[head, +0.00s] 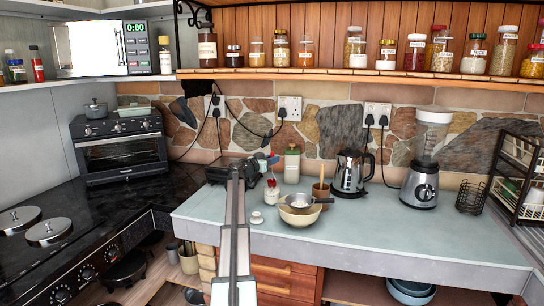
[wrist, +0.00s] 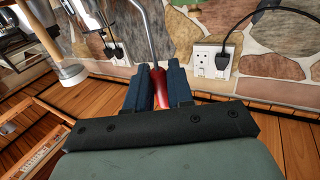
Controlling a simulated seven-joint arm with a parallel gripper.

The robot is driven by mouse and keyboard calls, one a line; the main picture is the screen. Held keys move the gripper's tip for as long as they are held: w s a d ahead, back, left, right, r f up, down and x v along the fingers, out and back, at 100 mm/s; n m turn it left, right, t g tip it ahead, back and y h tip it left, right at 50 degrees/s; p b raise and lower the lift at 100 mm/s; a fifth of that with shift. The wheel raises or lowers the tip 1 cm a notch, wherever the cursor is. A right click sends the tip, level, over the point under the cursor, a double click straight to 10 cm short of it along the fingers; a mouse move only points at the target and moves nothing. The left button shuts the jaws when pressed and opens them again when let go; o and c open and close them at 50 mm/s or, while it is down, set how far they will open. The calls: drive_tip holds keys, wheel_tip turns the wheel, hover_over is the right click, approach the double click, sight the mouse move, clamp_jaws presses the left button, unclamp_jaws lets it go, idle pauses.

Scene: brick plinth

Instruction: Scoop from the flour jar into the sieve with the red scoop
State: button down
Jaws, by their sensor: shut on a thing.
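My gripper (wrist: 152,88) is shut on the red handle of the scoop (wrist: 160,88), and its metal shaft runs up out of the wrist view. In the head view my gripper (head: 272,158) is above the back left of the counter. The scoop's bowl cannot be made out. The sieve (head: 304,199) rests over a cream bowl (head: 300,218) on the counter, to the right of and below my gripper. A cream jar with a greenish lid (head: 292,166) stands behind, and a small white and red container (head: 271,192) stands nearer. Which is the flour jar is unclear.
A dark appliance (head: 222,170) is at the back left. A small white round item (head: 257,217) lies in front. The counter's front right is clear.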

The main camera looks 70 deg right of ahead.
drive_tip(key=shift+f, duration=3.55)
drive_tip(key=shift+r, duration=6.2)
